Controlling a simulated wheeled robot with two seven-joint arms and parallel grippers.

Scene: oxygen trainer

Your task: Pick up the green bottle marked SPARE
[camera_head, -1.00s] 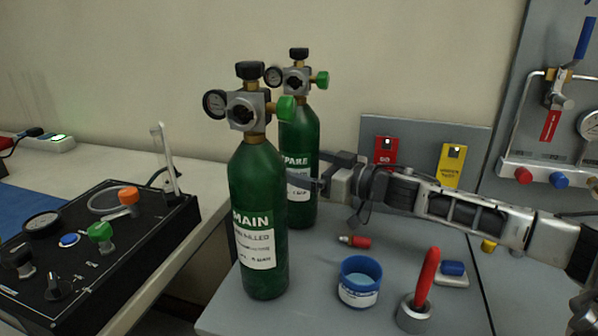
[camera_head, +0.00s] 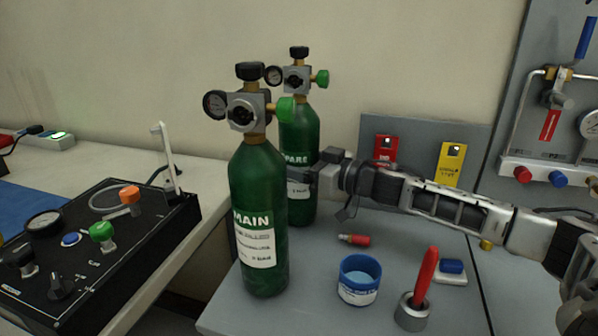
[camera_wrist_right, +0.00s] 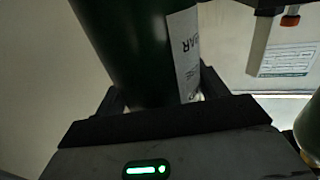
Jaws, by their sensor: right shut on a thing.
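The green bottle marked SPARE (camera_head: 302,138) stands upright on the grey table, behind and to the right of the green bottle marked MAIN (camera_head: 258,205). MAIN hides part of its left side. My right gripper (camera_head: 318,184) comes in from the right and is shut on the SPARE bottle at label height. The SPARE bottle also fills the upper middle of the right wrist view (camera_wrist_right: 140,45), with its body between the two fingers. The fingertips are mostly hidden in the head view. My left gripper does not show.
A blue-and-white jar (camera_head: 359,281), a red-handled tool in a metal cup (camera_head: 423,280) and a small red fitting (camera_head: 355,240) are on the grey table in front of my right arm. A black control box (camera_head: 90,240) stands at left. A valve panel (camera_head: 555,130) is at right.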

